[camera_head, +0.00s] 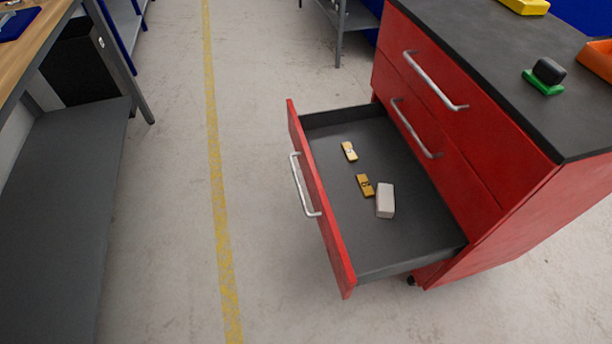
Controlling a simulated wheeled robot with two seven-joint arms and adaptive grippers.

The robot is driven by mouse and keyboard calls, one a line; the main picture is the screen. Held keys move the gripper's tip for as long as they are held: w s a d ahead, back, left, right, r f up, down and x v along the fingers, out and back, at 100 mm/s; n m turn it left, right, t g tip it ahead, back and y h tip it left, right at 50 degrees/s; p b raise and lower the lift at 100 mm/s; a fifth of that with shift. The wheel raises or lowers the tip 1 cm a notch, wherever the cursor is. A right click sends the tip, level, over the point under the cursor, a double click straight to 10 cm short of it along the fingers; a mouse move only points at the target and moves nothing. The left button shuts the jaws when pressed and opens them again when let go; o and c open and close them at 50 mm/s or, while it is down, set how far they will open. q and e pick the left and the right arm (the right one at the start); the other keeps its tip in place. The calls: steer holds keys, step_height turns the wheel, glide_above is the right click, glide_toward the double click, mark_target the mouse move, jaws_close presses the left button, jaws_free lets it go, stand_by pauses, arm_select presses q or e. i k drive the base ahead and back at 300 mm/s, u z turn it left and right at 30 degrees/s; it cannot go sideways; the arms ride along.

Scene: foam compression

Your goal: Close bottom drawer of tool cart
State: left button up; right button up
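The red tool cart (545,215) stands at the right with a dark top. Its bottom drawer (325,215) is pulled far out toward the left. The drawer has a red front with a silver handle (304,185) and a dark grey inside. In it lie a white block (385,200) and two small yellow-brown pieces (349,151) (365,185). The two drawers above, with silver handles (434,82) (414,130), are shut. Neither of my grippers shows in the head view.
A wooden-topped workbench (35,40) with a grey lower shelf (65,200) stands at the left. Open concrete floor (265,270) with a yellow line (217,180) lies between it and the drawer. A green-and-black object (545,76) and an orange bin (598,58) sit on the cart top.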

mark_target(362, 247)
steer(key=u, duration=0.45)
steer(key=i, duration=1.05)
steer(key=z, duration=0.55)
